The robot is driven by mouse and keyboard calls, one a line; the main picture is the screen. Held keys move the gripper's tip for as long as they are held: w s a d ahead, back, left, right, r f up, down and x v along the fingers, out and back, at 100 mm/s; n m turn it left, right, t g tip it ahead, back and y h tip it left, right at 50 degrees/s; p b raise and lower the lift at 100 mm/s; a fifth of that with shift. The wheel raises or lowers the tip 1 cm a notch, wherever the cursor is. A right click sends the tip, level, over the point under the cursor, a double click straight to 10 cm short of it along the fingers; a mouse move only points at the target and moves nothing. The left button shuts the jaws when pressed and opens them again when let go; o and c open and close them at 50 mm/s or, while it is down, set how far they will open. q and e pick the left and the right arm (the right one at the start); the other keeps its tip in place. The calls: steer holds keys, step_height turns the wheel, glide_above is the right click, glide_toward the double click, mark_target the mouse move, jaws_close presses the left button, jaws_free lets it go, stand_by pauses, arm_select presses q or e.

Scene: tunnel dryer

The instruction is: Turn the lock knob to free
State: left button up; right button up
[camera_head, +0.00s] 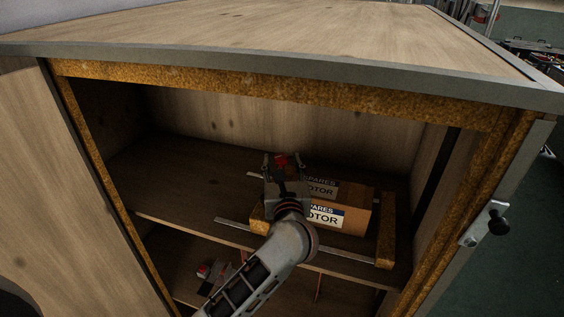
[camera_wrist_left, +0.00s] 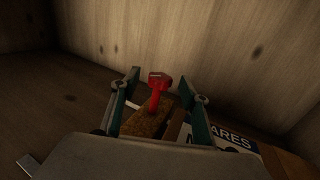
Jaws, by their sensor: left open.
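A red knob with a T-shaped top (camera_wrist_left: 158,84) stands on a rust-brown block (camera_wrist_left: 148,122) inside the cabinet. In the head view its red top (camera_head: 281,160) shows just past my left gripper (camera_head: 284,166). In the left wrist view the two green fingers of my left gripper (camera_wrist_left: 159,77) are apart, with the knob in the gap between them. I see no finger touching it. Its base is partly hidden by the gripper. I cannot read a lock position on it. My right gripper is not in view.
Cardboard boxes marked as motor spares (camera_head: 345,218) stand right beside my left gripper on the shelf (camera_head: 180,190). A latch with a black knob (camera_head: 498,224) is on the cabinet's right edge. The cabinet top (camera_head: 270,40) overhangs the opening. The shelf's left side is clear.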

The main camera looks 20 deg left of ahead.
arm_select(q)
steer(key=v, duration=0.6)
steer(key=shift+s, duration=0.4)
steer(key=shift+d, duration=0.15)
